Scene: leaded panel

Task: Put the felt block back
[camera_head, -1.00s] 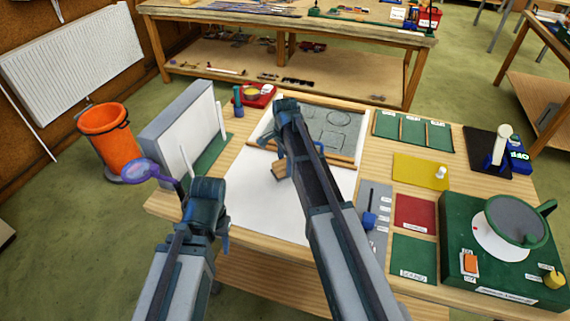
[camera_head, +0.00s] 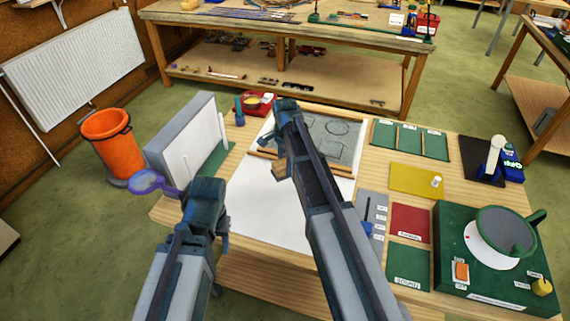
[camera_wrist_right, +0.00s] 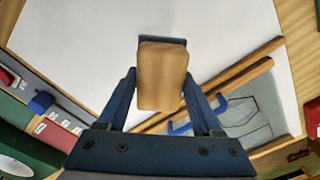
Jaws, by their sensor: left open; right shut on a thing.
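My right gripper (camera_head: 287,160) is shut on a tan block, which I take to be the felt block. In the right wrist view the block (camera_wrist_right: 162,78) sits between the two fingers, over a white sheet. In the head view only a small part of the block (camera_head: 279,172) shows below the gripper, by the near edge of the leaded panel's frame. Whether it touches anything below cannot be told. My left gripper (camera_head: 215,215) is open at the table's left side; its fingers are mostly hidden by its own wrist.
The leaded panel (camera_head: 345,150) lies at the back of the table. A grey upright board (camera_head: 180,135) and purple-rimmed lens (camera_head: 146,181) stand left. Yellow (camera_head: 408,178), red (camera_head: 410,222) and green (camera_head: 408,262) mats and a green grinder (camera_head: 490,285) fill the right.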

